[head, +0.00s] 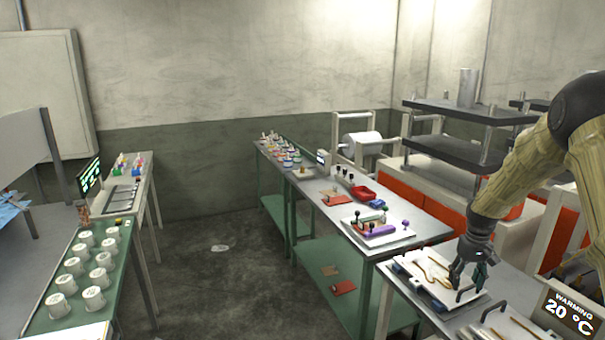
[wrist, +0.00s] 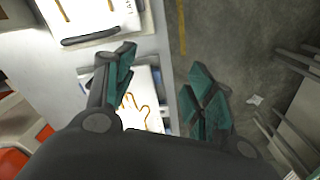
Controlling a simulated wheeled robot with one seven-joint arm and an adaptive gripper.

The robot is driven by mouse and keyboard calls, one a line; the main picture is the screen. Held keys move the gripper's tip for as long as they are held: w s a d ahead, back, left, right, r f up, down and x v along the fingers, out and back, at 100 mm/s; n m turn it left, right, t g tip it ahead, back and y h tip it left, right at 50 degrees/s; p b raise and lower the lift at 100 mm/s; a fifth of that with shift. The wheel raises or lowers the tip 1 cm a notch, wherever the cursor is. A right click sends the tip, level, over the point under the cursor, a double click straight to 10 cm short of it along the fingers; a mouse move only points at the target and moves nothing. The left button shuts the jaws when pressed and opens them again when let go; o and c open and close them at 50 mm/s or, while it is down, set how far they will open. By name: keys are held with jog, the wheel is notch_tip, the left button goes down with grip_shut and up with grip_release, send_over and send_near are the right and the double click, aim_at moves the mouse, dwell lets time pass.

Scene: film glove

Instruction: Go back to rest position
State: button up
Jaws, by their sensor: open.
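My gripper (head: 470,277) hangs at the right of the head view, over the near end of the table row. In the wrist view my gripper (wrist: 160,88) has its two teal-padded fingers spread apart with nothing between them. A white sheet (head: 432,268) with a tan hand-shaped outline lies on a blue-cornered plate below and beside the gripper. The hand outline (wrist: 135,108) also shows in the wrist view, partly hidden behind the left finger. My arm, in a tan cover, comes down from the upper right.
A second plate (wrist: 85,15) with a dark handle lies nearby. A display reading "WARMING 20 °C" (head: 568,314) stands at the lower right. White cups (head: 82,265) stand at the left. The floor (head: 225,270) between is mostly clear.

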jog(key=s+a+f+b, duration=0.2)
jog(key=s+a+f, duration=0.4)
jog(key=f, duration=0.4)
jog(key=s+a+f+b, duration=0.1)
jog(key=s+a+f, duration=0.3)
jog(key=s+f, duration=0.55)
jog(key=s+a+f+b, duration=0.2)
jog(key=s+a+f, duration=0.3)
jog(key=f, duration=0.7)
jog(key=s+a+f+b, duration=0.1)
jog(key=s+a+f, duration=0.2)
jog(key=s, duration=0.7)
jog(key=s+a+f+b, duration=0.2)
jog(key=s+a+f, duration=0.1)
jog(key=s, duration=0.8)
jog(key=s+a+f+b, duration=0.1)
jog(key=s+a, duration=0.3)
jog(key=s, duration=0.6)
jog(key=shift+s+a+f, duration=0.15)
jog(key=shift+a+f, duration=0.2)
jog(key=shift+f, duration=0.55)
